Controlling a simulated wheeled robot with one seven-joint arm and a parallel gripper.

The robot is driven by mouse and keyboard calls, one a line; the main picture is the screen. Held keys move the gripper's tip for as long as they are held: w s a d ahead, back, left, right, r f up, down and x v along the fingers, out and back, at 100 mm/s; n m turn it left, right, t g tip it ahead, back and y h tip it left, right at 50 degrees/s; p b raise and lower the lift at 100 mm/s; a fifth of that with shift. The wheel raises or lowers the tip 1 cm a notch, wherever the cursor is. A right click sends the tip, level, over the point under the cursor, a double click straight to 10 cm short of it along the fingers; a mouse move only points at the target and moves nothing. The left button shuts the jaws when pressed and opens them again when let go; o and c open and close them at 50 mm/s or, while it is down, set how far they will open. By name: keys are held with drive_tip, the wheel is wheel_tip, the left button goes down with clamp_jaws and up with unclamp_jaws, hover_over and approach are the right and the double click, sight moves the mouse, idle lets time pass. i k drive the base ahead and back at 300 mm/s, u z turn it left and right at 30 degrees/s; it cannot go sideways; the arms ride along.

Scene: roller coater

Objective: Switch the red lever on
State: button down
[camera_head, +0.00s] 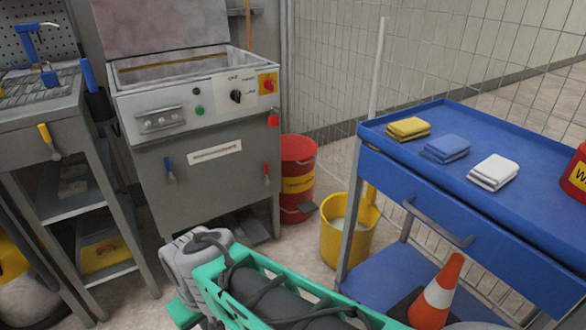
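The red lever (266,176) is on the right side of the front panel of the grey roller coater (215,185). Its red handle appears to hang down, and it is small in the view. A similar blue lever (170,170) hangs on the left of the same panel. My gripper's fingers do not show. A teal and grey structure with black cables, likely part of my arm, fills the bottom middle, below and apart from the red lever.
A red bucket (298,168) and a yellow bucket (345,240) stand right of the machine. A grey bench (50,120) stands left.

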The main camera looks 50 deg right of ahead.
sight(266, 181)
drive_tip(key=z, duration=0.1)
drive_tip(key=i, duration=1.1)
drive_tip(key=u, duration=0.05)
